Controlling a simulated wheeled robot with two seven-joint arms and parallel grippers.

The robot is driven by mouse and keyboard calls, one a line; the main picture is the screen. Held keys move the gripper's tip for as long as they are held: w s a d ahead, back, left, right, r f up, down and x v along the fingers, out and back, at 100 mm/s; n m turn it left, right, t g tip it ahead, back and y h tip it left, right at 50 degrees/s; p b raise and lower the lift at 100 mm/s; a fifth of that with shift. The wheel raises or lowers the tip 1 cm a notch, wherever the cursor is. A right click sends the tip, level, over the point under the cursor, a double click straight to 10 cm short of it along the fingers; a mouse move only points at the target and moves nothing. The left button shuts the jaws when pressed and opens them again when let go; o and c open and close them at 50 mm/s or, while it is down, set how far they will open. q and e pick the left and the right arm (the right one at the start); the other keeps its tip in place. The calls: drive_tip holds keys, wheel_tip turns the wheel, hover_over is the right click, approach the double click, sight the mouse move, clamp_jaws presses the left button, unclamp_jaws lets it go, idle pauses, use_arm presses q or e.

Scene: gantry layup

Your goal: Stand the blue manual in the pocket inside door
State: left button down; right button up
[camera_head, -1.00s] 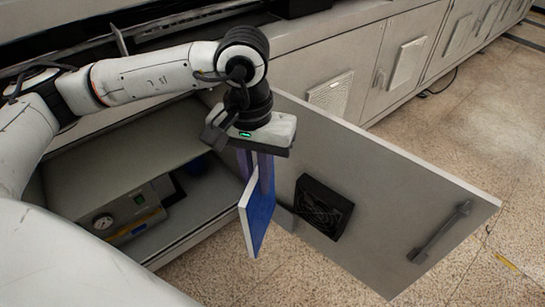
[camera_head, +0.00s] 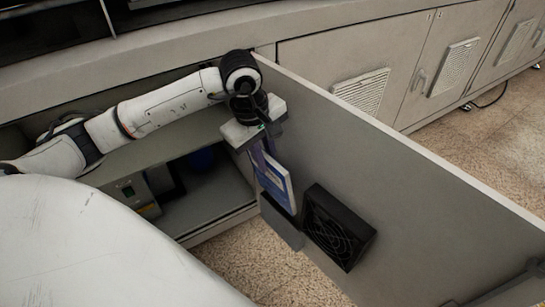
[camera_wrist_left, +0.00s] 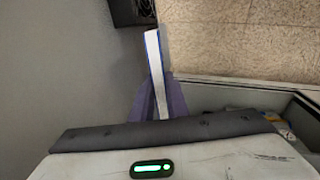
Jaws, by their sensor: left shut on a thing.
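The blue manual (camera_head: 278,184) hangs upright from my left gripper (camera_head: 264,158), which is shut on its upper end. In the left wrist view the manual (camera_wrist_left: 154,60) shows its pale edge between the two purple fingers of the gripper (camera_wrist_left: 158,92). The grey pocket (camera_head: 282,226) is fixed low on the inner face of the open door (camera_head: 400,190). The manual's lower end is at the pocket's mouth in the head view; I cannot tell whether it is inside or just above. My right gripper is not in view.
A black fan box (camera_head: 337,228) sits on the door just right of the pocket. The open cabinet (camera_head: 210,215) with a gauge unit lies left of it. Speckled floor (camera_head: 245,262) shows below. A door handle (camera_head: 500,288) is at the lower right.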

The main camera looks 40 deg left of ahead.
use_arm(q)
drive_tip(key=shift+w+a+f, duration=0.1)
drive_tip(key=shift+w+a, duration=0.05)
drive_tip(key=shift+w, duration=0.15)
drive_tip(key=shift+s, duration=0.1)
